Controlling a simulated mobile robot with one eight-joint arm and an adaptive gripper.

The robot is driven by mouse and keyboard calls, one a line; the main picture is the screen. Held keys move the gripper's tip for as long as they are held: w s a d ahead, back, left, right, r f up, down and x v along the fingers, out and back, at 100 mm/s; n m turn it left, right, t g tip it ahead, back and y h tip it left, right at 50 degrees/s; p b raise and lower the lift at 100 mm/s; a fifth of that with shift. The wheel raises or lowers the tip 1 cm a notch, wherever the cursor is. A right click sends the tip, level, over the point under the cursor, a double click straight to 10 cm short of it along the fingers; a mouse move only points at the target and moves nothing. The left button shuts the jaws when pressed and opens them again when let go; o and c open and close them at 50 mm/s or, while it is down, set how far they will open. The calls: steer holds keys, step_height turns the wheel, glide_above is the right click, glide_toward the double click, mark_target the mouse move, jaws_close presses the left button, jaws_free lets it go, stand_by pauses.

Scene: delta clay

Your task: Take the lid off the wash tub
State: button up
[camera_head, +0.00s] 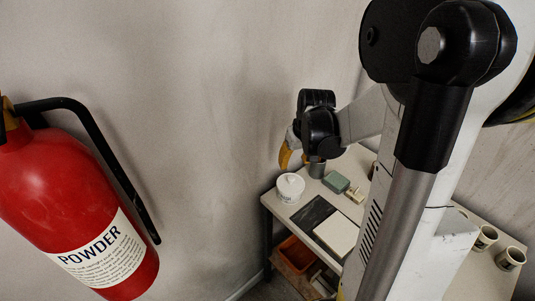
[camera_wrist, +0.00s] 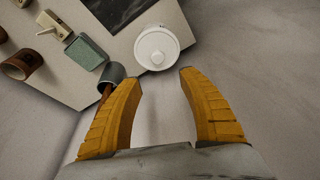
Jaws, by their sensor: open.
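The white wash tub (camera_head: 287,198) stands at the near left corner of the table. Its round white lid (camera_head: 291,183) with a small knob is on top. In the wrist view the lid (camera_wrist: 157,48) lies just beyond my fingertips, and the tub's wall is mostly hidden beneath it. My gripper (camera_wrist: 158,76) is open and empty, its two yellow fingers spread wide on either side, apart from the lid. In the head view my gripper (camera_head: 287,158) hangs above the tub, partly hidden by its own wrist.
A grey cup (camera_wrist: 112,74) stands close beside the tub, near my left finger. A green block (camera_head: 336,182), a dark slab, a white tile (camera_head: 337,232) and several cups share the table (camera_head: 267,200). A red fire extinguisher (camera_head: 70,210) is at left.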

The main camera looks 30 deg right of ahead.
steer(key=b, duration=0.2)
glide_above(291, 178)
steer(key=s, duration=0.1)
steer(key=f, duration=0.4)
steer(key=shift+a+f, duration=0.1)
steer(key=shift+a, duration=0.2)
steer(key=b+x, duration=0.1)
steer(key=x, duration=0.2)
steer(key=b+x, duration=0.1)
steer(key=x, duration=0.2)
steer(key=shift+s+d+b, duration=0.2)
steer(key=shift+s+b, duration=0.05)
steer(key=shift+b, duration=0.1)
steer(key=shift+c, duration=0.2)
steer(key=c, duration=1)
